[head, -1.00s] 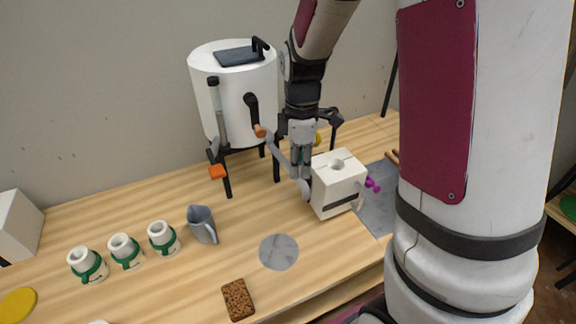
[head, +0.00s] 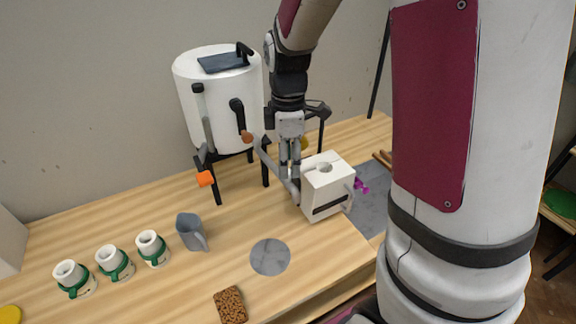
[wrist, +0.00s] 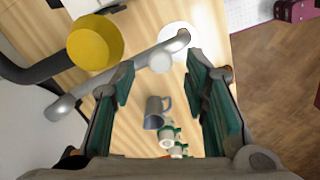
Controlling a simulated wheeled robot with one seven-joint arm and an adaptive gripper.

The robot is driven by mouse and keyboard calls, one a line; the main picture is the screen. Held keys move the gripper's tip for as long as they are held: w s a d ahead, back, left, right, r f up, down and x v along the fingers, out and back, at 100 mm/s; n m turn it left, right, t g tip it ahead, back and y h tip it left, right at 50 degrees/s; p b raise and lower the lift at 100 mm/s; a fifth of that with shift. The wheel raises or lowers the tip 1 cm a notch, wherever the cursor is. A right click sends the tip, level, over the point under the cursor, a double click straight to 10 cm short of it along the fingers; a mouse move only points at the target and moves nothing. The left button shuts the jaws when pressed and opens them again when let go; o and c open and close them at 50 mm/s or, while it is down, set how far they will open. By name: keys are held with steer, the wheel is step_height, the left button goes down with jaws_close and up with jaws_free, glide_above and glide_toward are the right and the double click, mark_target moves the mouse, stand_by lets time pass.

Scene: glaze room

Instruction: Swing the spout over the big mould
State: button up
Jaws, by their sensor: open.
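The spout (head: 272,169) is a grey pipe reaching out from below the white tank (head: 222,105). Its free end is by the left side of the big mould (head: 333,192), not above its top hole. The mould is a white block with a dark strap. My gripper (head: 290,176) points down at the spout, close to its free end. In the wrist view my gripper (wrist: 160,85) is open. The spout (wrist: 105,84) crosses ahead of the fingertips, with its rounded end near the top middle. I cannot tell whether a finger touches it.
Left on the table are a grey jug (head: 190,232) and three small white moulds with green bands (head: 115,263). A grey disc (head: 270,257) and a brown sponge-like block (head: 230,304) lie in front. A yellow bowl (wrist: 95,43) is beside the spout.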

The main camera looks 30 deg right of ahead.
step_height(320, 180, up, 10)
steer(key=shift+f, duration=0.2)
steer(key=shift+a+f, duration=0.2)
steer(key=shift+a, duration=0.15)
steer(key=c, duration=0.6)
steer(key=a+f+h, duration=0.1)
steer(key=a, duration=0.1)
steer(key=a+f+n+g+h+b, duration=0.1)
steer(key=a, duration=0.2)
steer(key=a+f+n+g+h, duration=0.1)
steer(key=a, duration=0.1)
steer(key=shift+w+a+f+b, duration=0.15)
steer(key=shift+w+b, duration=0.15)
steer(key=shift+w, duration=0.05)
jaws_close()
steer(key=a+n+t+h+b, duration=0.1)
steer(key=a+n+h, duration=0.1)
steer(key=a+h, duration=0.3)
steer(key=p, duration=0.2)
glide_toward(283, 183)
step_height(283, 183, down, 2)
steer(key=a, duration=0.1)
steer(key=shift+s+d+f+p, duration=0.15)
steer(key=shift+d+f+p, duration=0.15)
steer(key=shift+d, duration=0.6)
steer(key=shift+s+d+f+p, duration=0.15)
steer(key=shift+d+f, duration=0.1)
steer(key=shift+d, duration=0.65)
